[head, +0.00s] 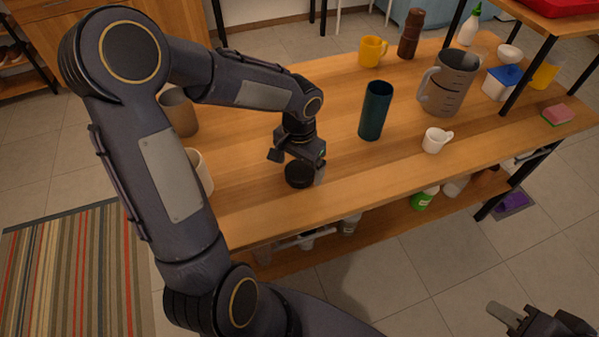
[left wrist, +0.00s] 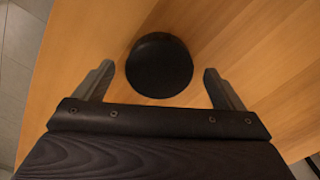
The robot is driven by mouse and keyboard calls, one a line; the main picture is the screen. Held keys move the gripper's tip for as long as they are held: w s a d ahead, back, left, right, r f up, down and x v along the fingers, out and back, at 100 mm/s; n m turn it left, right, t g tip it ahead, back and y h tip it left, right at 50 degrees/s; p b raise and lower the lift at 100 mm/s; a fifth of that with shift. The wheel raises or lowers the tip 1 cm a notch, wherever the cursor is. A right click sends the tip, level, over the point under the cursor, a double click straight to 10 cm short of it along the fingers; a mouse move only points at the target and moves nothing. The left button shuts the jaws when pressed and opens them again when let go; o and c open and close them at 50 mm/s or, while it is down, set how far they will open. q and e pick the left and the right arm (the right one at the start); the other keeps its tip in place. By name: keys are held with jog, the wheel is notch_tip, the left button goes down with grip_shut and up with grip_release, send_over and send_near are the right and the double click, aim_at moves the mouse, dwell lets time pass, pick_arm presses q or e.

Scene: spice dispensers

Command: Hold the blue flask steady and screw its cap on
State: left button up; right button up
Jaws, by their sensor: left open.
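The blue flask (head: 375,110) is a dark teal cylinder standing upright on the wooden table, with its top open. The black round cap (head: 298,176) lies on the table near the front edge, left of the flask and apart from it. My left gripper (head: 298,166) is over the cap, pointing down. In the left wrist view the cap (left wrist: 159,65) sits between and slightly beyond the two fingertips (left wrist: 158,80), with gaps on both sides; the gripper is open. My right gripper (head: 515,318) shows only partly at the bottom right, away from the table; its finger opening is unclear.
A grey measuring jug (head: 452,85), a small white cup (head: 436,140), a yellow mug (head: 372,51) and a brown grinder (head: 410,35) stand around the flask. Mugs stand behind my left arm. A shelf with bottles (head: 425,197) is below. Table between cap and flask is clear.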

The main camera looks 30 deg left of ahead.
pick_arm(q)
jog(key=shift+f, duration=0.75)
jog(key=shift+c, duration=0.2)
jog(key=c, duration=1)
jog(key=shift+r, duration=0.15)
jog(key=shift+r, duration=0.3)
notch_tip(320, 180, up, 2)
jog(key=shift+r, duration=0.1)
jog(key=d+r, duration=0.3)
jog(key=d, duration=0.1)
jog(key=d+r, duration=0.3)
jog(key=d, duration=0.2)
jog(key=s+d+r, duration=0.1)
jog(key=d+r, duration=0.3)
jog(key=d, duration=0.1)
